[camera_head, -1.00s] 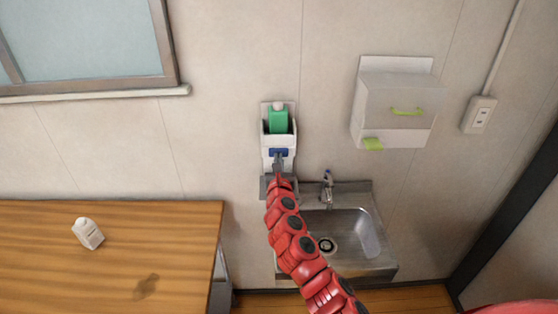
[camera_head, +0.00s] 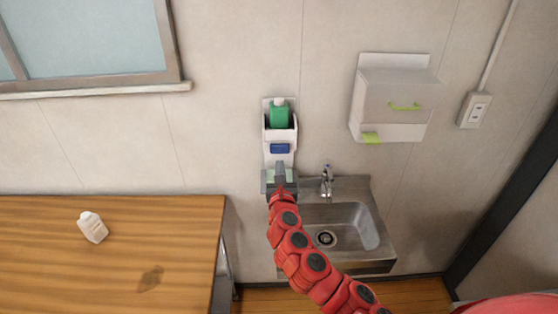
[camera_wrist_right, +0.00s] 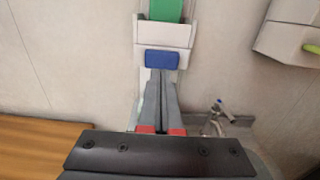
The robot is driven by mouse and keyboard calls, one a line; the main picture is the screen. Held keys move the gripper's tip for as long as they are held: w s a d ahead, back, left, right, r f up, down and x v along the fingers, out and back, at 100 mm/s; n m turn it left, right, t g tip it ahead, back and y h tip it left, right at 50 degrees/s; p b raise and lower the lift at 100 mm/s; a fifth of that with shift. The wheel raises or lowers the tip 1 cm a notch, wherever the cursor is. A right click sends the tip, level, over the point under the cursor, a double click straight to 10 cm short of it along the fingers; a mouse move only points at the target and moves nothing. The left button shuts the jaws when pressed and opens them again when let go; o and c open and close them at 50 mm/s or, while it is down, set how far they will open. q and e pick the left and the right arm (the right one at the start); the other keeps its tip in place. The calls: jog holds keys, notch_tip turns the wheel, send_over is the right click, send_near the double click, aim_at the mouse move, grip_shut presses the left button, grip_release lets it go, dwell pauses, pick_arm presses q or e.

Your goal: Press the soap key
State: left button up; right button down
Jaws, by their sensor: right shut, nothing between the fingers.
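The soap dispenser (camera_head: 279,160) is a white wall unit with a green bottle (camera_head: 279,117) standing in its top. The blue soap key (camera_head: 280,149) is on its front, below the bottle. It also shows in the right wrist view (camera_wrist_right: 162,60), just above my fingertips. My right gripper (camera_head: 280,165) is shut and empty, a little below the key in the picture. In the right wrist view the key is fully visible above the two closed fingers (camera_wrist_right: 160,75), and I cannot tell the exact gap. My left gripper is not in view.
A steel sink (camera_head: 345,228) with a tap (camera_head: 326,181) lies right of my arm.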

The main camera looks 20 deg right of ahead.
jog(key=v, duration=0.2)
jog(key=b+v, duration=0.1)
jog(key=f+v, duration=0.1)
jog(key=v, duration=0.1)
jog(key=shift+s, duration=0.4)
dwell(0.3)
